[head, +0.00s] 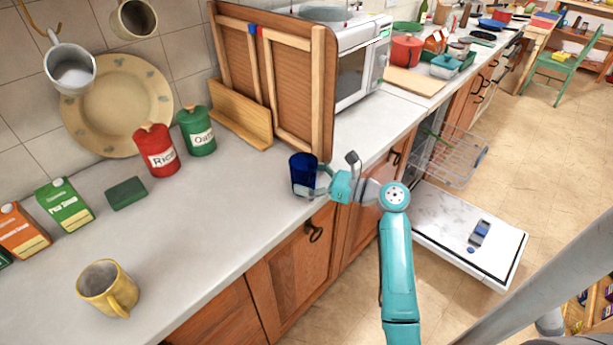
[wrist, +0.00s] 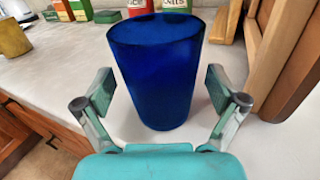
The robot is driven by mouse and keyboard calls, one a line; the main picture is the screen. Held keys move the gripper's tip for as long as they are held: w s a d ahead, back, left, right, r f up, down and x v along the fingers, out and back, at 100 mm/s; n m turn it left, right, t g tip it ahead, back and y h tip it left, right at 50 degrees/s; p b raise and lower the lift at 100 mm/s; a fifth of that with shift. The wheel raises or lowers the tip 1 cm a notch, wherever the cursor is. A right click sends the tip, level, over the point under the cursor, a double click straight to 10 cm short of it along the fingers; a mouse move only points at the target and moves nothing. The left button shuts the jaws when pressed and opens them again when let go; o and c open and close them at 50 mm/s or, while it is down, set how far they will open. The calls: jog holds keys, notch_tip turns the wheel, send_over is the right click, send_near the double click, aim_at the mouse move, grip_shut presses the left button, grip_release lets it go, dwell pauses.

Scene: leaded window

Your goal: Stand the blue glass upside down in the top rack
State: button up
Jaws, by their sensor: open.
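The blue glass (head: 303,173) stands upright on the counter near its front edge, beside the wooden panel. In the wrist view the blue glass (wrist: 157,75) has its wide rim up and stands between my gripper's two fingers. My gripper (head: 318,182) is open around the glass, and gaps show between the fingers and its sides. It also shows in the wrist view (wrist: 160,106). The pulled-out wire top rack (head: 450,157) of the dishwasher is at the right, above the lowered door (head: 470,235).
A wooden panel (head: 290,95) stands right behind the glass, with a microwave (head: 358,70) beyond it. A yellow mug (head: 107,288) and red and green canisters (head: 157,150) are to the left. The counter (head: 215,215) left of the glass is clear.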

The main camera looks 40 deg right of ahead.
jog(key=v, duration=1.2)
